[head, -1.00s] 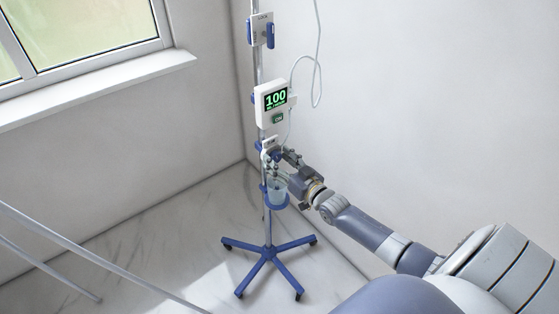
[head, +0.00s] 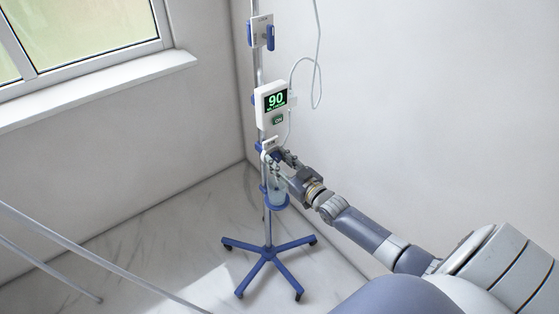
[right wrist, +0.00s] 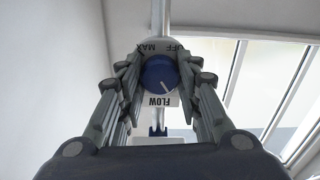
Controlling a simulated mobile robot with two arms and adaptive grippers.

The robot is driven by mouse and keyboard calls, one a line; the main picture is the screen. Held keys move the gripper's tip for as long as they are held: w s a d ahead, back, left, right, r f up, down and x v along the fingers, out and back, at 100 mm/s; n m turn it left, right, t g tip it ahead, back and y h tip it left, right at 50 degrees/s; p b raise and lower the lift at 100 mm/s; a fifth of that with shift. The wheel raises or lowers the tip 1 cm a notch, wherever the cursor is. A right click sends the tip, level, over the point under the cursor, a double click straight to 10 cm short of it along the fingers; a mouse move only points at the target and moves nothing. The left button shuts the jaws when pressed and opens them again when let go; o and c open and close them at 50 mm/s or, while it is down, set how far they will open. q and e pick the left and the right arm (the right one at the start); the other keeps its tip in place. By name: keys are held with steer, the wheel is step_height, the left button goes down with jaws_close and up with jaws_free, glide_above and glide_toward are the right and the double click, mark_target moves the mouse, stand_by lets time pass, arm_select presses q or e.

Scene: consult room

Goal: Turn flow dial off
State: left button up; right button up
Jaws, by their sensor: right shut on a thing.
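The flow dial (right wrist: 158,72) is a blue knob on a white plate in the right wrist view. The plate's words MAX, OFF and FLOW appear upside down. The dial's white mark points down and slightly right, near the word FLOW. My right gripper (right wrist: 160,79) is shut on the dial, with a finger on each side. In the head view my right gripper (head: 279,162) is at the pole, below the white pump display (head: 273,103), and mostly hides the dial. The display reads 90 with a green ON sign under it. My left gripper is not in view.
The pole stands on a blue wheeled base (head: 269,255) in the room corner. A clear cup (head: 277,194) in a blue ring hangs just below the gripper. A white cable (head: 316,80) loops beside the pole. A window (head: 80,38) is at the left.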

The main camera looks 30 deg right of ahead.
steer(key=n, duration=1)
steer(key=n+b, duration=0.1)
steer(key=n, duration=0.4)
steer(key=shift+f+b, duration=0.1)
steer(key=shift+b, duration=0.2)
steer(key=shift+n+b, duration=1)
steer(key=shift+n, duration=1.7)
steer(key=o, duration=1.1)
steer(key=shift+s, duration=0.1)
